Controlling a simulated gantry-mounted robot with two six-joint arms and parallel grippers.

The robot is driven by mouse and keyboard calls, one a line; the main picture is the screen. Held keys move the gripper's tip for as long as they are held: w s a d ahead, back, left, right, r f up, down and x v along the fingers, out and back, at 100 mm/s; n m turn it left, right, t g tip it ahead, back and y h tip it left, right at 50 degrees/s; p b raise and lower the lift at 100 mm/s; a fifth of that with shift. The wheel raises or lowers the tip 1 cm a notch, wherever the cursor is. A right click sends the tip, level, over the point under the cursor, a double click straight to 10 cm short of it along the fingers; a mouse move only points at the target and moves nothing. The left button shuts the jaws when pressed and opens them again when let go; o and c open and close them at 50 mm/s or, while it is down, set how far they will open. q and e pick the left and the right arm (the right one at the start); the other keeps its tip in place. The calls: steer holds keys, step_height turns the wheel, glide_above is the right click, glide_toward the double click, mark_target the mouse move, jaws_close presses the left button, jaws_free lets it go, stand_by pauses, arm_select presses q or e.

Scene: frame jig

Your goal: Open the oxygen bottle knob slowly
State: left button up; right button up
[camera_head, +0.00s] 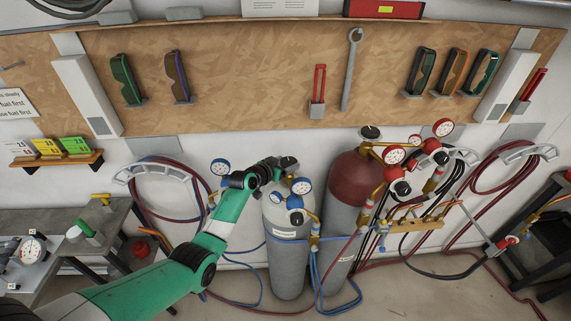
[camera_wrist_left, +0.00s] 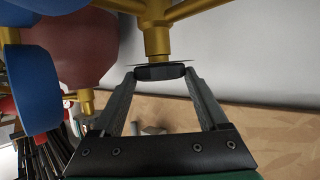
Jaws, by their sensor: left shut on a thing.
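The grey oxygen bottle (camera_head: 287,265) with blue-rimmed gauges (camera_head: 301,186) stands upright against the wall in the head view. Its dark knob (camera_head: 289,162) is at the top of the bottle. My left gripper (camera_head: 277,168) reaches in from the left to the bottle's top. In the left wrist view my left gripper (camera_wrist_left: 160,78) is shut on the dark knob (camera_wrist_left: 160,72), which sits between the two fingertips on a brass valve stem (camera_wrist_left: 157,40). My right gripper is in neither view.
A bottle with a red top (camera_head: 352,180) and red gauges (camera_head: 394,154) stands close to the right. Blue and red hoses (camera_head: 325,285) hang around the bottles. A bench (camera_head: 105,225) is at the left, and a wooden tool board (camera_head: 240,85) is behind.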

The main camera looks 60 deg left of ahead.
arm_select(q)
steer(key=shift+d+r+n+g+y+p, duration=0.15)
steer(key=shift+n+g+y+p, duration=0.35)
steer(key=shift+p, duration=0.8)
steer(key=shift+c, duration=0.2)
steer(key=shift+w+d+n+y, duration=0.1)
steer(key=shift+n+y, duration=0.3)
steer(key=shift+f+n+g+y, duration=0.3)
steer(key=shift+n+g+y, duration=0.3)
steer(key=o, duration=1.3)
steer(key=shift+r, duration=0.1)
steer(key=shift+c, duration=0.2)
